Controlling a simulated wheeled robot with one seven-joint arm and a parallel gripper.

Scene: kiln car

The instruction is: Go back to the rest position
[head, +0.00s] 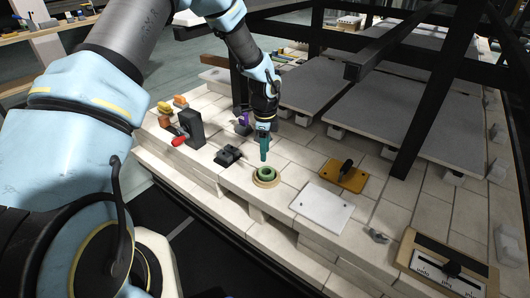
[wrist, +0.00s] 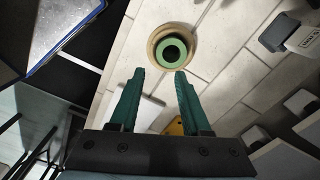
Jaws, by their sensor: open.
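My gripper (head: 264,151) hangs from my arm above the pale brick deck, close over a green ring (head: 267,172). The ring sits in a tan round base (head: 267,181) on the deck. In the wrist view my gripper (wrist: 157,74) shows two green fingers spread apart with nothing between them. The green ring (wrist: 173,49) and its tan base (wrist: 154,42) lie beyond the fingertips there, apart from them.
A white plate (head: 321,208) and a yellow plate with a black handle (head: 343,176) lie to the right. A slider panel (head: 447,263) is at front right. Black posts (head: 428,100) and grey slabs rise behind.

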